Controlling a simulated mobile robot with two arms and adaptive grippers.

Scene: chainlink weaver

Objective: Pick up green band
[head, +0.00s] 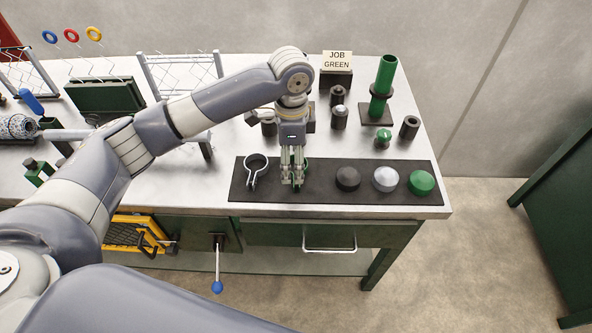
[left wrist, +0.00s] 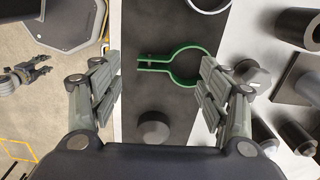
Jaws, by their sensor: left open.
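The green band (left wrist: 155,68) is an open ring with two parallel tabs. In the left wrist view it lies on the dark mat, between and ahead of my open left fingers (left wrist: 160,90), tabs pointing left. No contact shows. In the head view my left gripper (head: 292,178) points down over the mat, and its fingers hide most of the green band (head: 305,164). A gripper that seems to be my right one (left wrist: 25,75) shows over the floor at the left of the left wrist view; its jaws are too small to judge.
The dark mat (head: 240,190) also holds a grey band (head: 252,170) on the left, and black (head: 347,178), grey (head: 385,179) and green (head: 421,182) domes on the right. Behind stand several dark posts, a green tube (head: 384,75) and a "JOB GREEN" sign (head: 337,60).

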